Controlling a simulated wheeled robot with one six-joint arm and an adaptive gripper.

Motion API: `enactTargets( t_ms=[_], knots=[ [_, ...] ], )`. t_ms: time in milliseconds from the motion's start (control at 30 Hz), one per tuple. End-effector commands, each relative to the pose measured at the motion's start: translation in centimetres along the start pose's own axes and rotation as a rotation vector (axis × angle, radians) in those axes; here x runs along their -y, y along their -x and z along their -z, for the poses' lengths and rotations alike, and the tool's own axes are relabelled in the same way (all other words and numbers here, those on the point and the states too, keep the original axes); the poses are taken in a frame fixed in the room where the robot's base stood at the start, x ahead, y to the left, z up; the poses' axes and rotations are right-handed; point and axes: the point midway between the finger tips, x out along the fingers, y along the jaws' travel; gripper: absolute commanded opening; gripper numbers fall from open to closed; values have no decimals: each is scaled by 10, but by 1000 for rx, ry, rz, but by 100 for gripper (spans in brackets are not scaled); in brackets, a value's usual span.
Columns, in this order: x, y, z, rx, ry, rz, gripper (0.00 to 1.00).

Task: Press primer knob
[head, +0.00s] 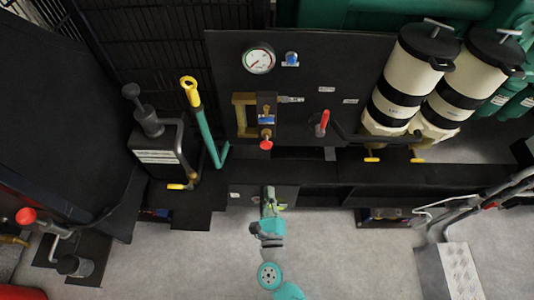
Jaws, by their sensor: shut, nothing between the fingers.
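My gripper (268,190) is at the lower middle of the head view, shut and empty, pointing up the picture at the low black ledge below the panel. A small red knob (266,145) sits under a brass fitting on the panel, above my gripper in the picture. My gripper appears apart from both knobs.
A teal lever with a yellow grip (191,92) stands right of the block. The black panel (230,62) carries a gauge (259,60) and a red-handled lever (323,122). Two cream canisters (401,88) stand at right. Another red knob (26,215) is far left. Grey floor in front is mostly clear.

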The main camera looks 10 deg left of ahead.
Motion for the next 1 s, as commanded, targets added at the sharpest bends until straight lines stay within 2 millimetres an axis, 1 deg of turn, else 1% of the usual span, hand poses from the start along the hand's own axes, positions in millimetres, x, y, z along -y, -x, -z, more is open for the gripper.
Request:
enactTargets(
  t_ms=[100,200,300,400,567,867,1000],
  knots=[
    [1,3,-1,0,-185,-5,0],
    [2,5,-1,-1,-321,-8,0],
    [2,6,-2,-2,-427,-11,0],
    [2,8,-2,-3,-498,-13,0],
    [2,8,-2,-4,-546,-14,0],
    [3,8,-2,-4,-547,-13,0],
    [3,2,-2,-4,-547,-12,0]
  ],
)
